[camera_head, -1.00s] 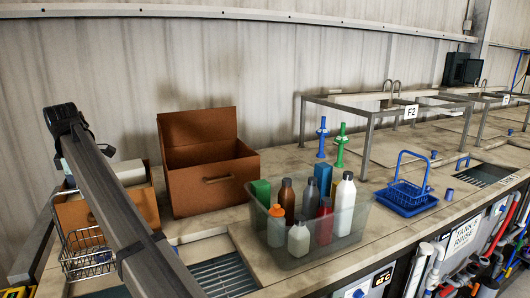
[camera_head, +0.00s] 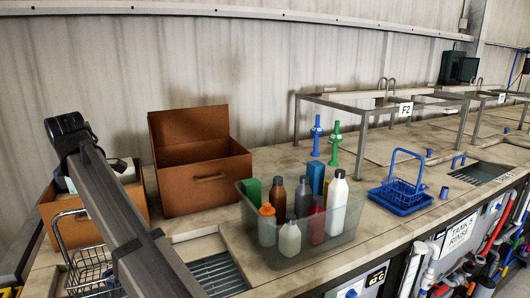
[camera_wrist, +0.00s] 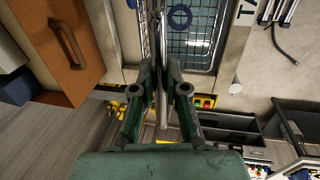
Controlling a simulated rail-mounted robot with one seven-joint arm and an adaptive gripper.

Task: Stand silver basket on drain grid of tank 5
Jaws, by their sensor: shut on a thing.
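The silver basket (camera_head: 90,272) is a wire basket with a raised loop handle, at the lower left of the head view. My arm partly covers it. In the wrist view my gripper (camera_wrist: 162,75) is shut on a thin metal piece that looks like the basket's handle. The fingers hide much of the basket there; wire mesh (camera_wrist: 144,36) shows beside them. A slatted drain grid (camera_head: 218,272) lies right of the basket in the head view, partly behind my arm.
A clear tub (camera_head: 262,250) of bottles stands right of the grid. An open brown box (camera_head: 207,188) and a lower box (camera_head: 75,232) stand behind. A blue basket (camera_head: 400,193) sits farther right.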

